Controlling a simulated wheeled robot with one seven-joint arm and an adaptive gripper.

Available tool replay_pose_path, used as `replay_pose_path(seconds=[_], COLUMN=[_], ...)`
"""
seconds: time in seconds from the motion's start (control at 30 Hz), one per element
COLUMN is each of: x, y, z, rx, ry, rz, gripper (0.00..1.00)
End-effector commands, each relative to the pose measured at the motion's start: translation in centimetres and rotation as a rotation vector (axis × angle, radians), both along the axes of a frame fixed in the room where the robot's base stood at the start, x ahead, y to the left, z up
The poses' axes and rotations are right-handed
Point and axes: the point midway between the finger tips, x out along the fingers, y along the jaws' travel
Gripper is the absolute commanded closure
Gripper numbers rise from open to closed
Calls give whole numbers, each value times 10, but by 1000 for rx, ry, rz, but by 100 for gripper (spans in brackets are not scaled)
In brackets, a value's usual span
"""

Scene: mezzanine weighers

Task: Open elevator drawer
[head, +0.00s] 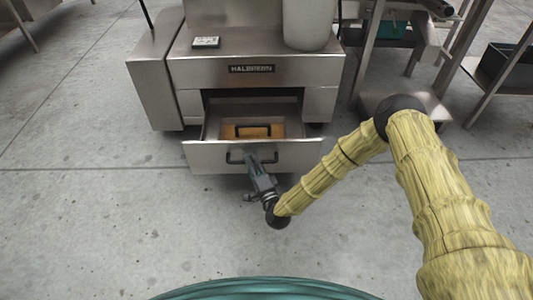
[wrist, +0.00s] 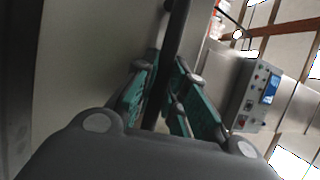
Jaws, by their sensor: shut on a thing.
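The elevator drawer (head: 207,159) is a steel drawer low in the front of the machine marked HALBREWN, and it is pulled out so its inside shows. A dark bar handle (head: 237,160) is on its front panel. My gripper (head: 252,160) is at the handle, reaching it from the front. In the wrist view the green fingers of my gripper (wrist: 158,98) are closed around the dark handle bar (wrist: 176,45). An orange-brown piece with a dark handle (head: 253,131) is inside the drawer.
Steel stands (head: 370,60) are at the right. The concrete floor in front of the drawer is clear on the left.

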Motion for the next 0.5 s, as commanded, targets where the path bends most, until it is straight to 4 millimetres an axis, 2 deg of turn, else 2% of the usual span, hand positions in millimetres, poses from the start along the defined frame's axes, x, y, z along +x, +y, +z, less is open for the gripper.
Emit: replay_pose_path(seconds=[0.2,0.5], x=[-8,-8], y=[8,8], z=[-1,-1], rx=[-2,-2], ry=[0,0], rz=[11,12], gripper=[100,100])
